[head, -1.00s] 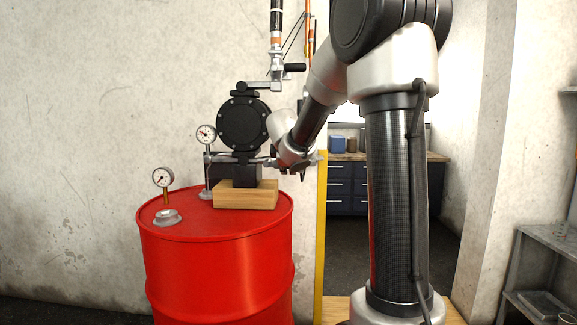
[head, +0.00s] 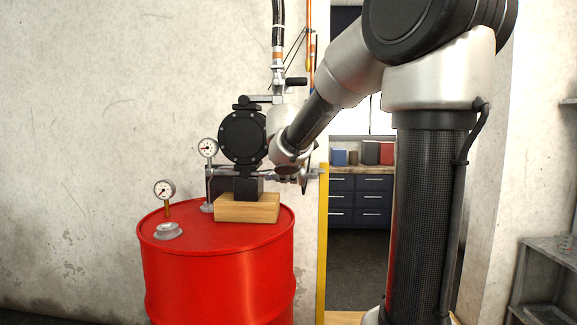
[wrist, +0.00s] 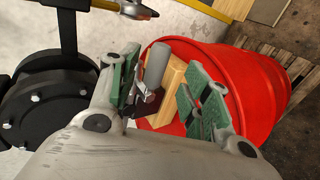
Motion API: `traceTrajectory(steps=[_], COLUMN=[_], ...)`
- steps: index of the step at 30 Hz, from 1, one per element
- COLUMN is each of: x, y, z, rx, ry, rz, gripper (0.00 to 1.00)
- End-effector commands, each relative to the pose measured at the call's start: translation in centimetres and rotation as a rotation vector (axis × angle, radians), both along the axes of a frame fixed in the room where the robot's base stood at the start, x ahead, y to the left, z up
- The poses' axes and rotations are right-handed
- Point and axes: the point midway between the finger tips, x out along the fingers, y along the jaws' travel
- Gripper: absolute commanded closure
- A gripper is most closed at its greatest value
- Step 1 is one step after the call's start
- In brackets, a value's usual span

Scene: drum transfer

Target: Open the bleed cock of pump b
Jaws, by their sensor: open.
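A black round pump (head: 243,137) stands on a wooden block (head: 248,208) on top of the red drum (head: 218,262). No label shows, so I cannot tell whether it is pump b. My gripper (wrist: 168,98) is open in the wrist view, its green-padded fingers apart. Between and beyond them show a grey cylinder (wrist: 155,62) and a small metallic fitting (wrist: 140,92) with a dark red part. I cannot tell whether this fitting is the bleed cock or whether a finger touches it. In the head view, my wrist is right of the pump, and the fingers are hard to make out.
Two dial gauges, one (head: 208,148) beside the pump and one (head: 164,189) near the drum's left edge, stand on the drum. A black hose (head: 278,30) rises above the pump. A yellow post (head: 323,245) stands right of the drum. Blue drawers (head: 360,200) are behind.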

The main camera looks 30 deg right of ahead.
Motion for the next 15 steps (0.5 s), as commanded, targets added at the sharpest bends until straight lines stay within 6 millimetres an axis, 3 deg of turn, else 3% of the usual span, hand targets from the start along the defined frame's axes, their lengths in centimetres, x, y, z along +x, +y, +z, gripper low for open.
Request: traceTrajectory(steps=[6,15], x=[-2.4,-3.1], y=[1.7,2.0], z=[2.0,2.3], rx=[0.001,0.001], ry=[-0.001,0.003], rz=[0.002,-0.001], gripper=[0.52,0.52])
